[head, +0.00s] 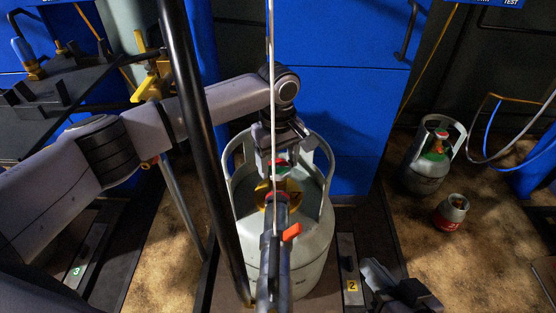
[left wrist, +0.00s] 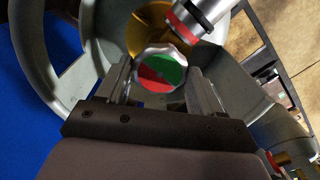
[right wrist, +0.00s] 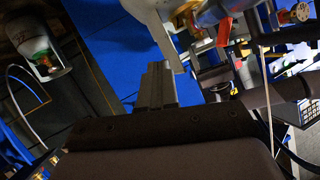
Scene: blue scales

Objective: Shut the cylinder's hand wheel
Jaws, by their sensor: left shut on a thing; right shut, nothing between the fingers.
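The grey gas cylinder (head: 312,262) stands upright with an open collar around its valve. Its hand wheel (left wrist: 160,68), half green and half red on top, sits inside the collar; a bit of it shows in the head view (head: 281,165). My left gripper (left wrist: 159,84) reaches down into the collar, one finger on each side of the wheel, shut on it. My right gripper (right wrist: 157,85) is shut and empty, apart from the cylinder; in the head view it appears low at the right (head: 400,288).
A filling head with an orange lever (head: 291,232) is at the valve, beside the wheel. A dark post (head: 205,140) and a thin pale hose (head: 271,70) cross in front. A smaller cylinder (head: 425,170) and a red-banded one (head: 451,212) stand on the floor at right.

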